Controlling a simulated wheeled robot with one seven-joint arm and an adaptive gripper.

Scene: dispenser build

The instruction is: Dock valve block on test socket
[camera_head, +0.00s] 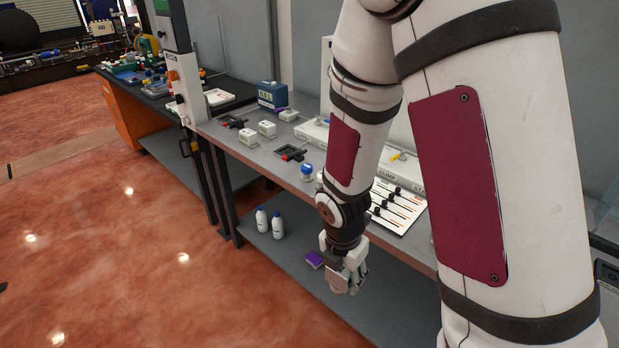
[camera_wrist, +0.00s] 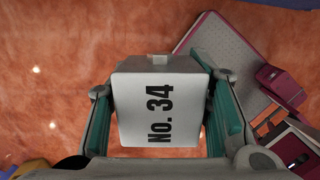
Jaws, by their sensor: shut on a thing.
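A white block (camera_wrist: 160,108) marked "No. 34" fills the middle of the wrist view, with a small tab on its far edge. I take it to be the valve block. My gripper (camera_wrist: 161,84) is shut on it, a green-padded finger on each side. In the head view my gripper (camera_head: 345,279) hangs low in front of the workbench, beyond its front edge, and the block is hard to make out there. Two dark fixtures with red parts, one nearer (camera_head: 290,153) and one farther (camera_head: 233,122), sit on the bench. I cannot tell which is the test socket.
White bottles (camera_head: 277,226) stand on the lower shelf. Open floor (camera_head: 130,240) lies left of the bench.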

